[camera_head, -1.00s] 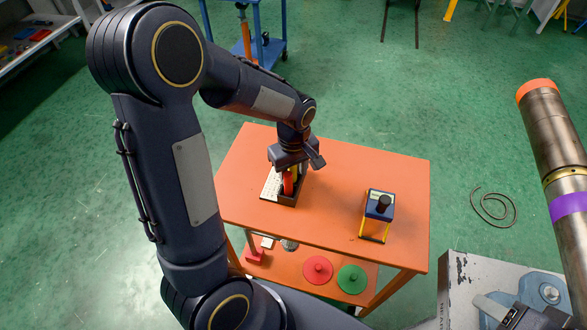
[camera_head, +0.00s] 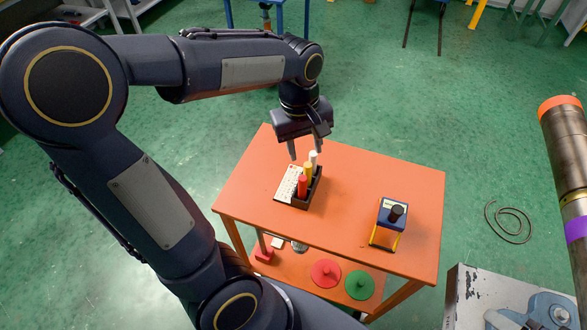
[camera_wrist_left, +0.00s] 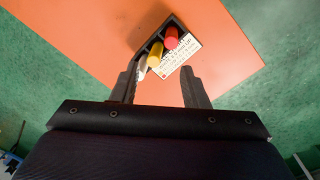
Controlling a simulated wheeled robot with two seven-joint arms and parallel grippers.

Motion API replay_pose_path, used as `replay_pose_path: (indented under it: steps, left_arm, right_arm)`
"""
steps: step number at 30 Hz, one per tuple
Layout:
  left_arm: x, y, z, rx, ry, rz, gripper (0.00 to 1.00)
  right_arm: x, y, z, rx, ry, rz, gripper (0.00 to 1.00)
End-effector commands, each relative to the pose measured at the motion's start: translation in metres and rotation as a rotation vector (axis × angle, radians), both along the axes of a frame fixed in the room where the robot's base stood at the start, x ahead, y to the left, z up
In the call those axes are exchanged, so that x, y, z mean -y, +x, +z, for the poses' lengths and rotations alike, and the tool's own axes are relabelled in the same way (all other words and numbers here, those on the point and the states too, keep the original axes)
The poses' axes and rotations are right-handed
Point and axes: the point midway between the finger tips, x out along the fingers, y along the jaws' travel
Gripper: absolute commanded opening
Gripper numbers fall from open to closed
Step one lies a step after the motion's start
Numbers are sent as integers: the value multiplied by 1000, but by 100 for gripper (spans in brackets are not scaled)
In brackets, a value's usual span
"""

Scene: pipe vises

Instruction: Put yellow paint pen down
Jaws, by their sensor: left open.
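The yellow paint pen (camera_head: 308,171) stands upright in a dark rack (camera_head: 300,205) on the orange table, between a red pen (camera_head: 302,186) and a white pen (camera_head: 313,157). My left gripper (camera_head: 306,148) is open and empty above the rack, apart from the pens. In the left wrist view the yellow pen (camera_wrist_left: 155,54) shows ahead of the spread fingers (camera_wrist_left: 161,74), with the red pen (camera_wrist_left: 171,38) beside it. The left finger partly overlaps the white pen there. My right gripper is not seen.
A white printed card (camera_head: 287,184) lies along the rack. A blue device with a black knob (camera_head: 391,212) stands on the right of the orange table (camera_head: 370,180). Red (camera_head: 326,273) and green (camera_head: 359,285) discs lie on the lower shelf. A steel pipe (camera_head: 567,150) rises at right.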

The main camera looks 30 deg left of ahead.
Motion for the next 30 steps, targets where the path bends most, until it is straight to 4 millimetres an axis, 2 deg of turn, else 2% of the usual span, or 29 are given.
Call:
replay_pose_path:
  steps: [1, 6, 9, 12, 18, 30]
  left_arm:
    - [-1, -18, 8, 50, -42, -58, 41]
    - [11, -80, 21, 269, -121, -339, 41]
    - [21, -108, 21, 397, -111, -486, 41]
    - [30, -127, 17, 494, -78, -594, 41]
    - [38, -141, 12, 573, -32, -696, 41]
    - [38, -142, 11, 575, -32, -700, 41]
  right_arm:
    - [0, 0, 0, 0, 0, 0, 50]
    - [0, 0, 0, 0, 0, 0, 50]
    - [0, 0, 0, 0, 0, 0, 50]
    - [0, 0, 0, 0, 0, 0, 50]
    - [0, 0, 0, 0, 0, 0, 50]
    - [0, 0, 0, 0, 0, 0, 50]
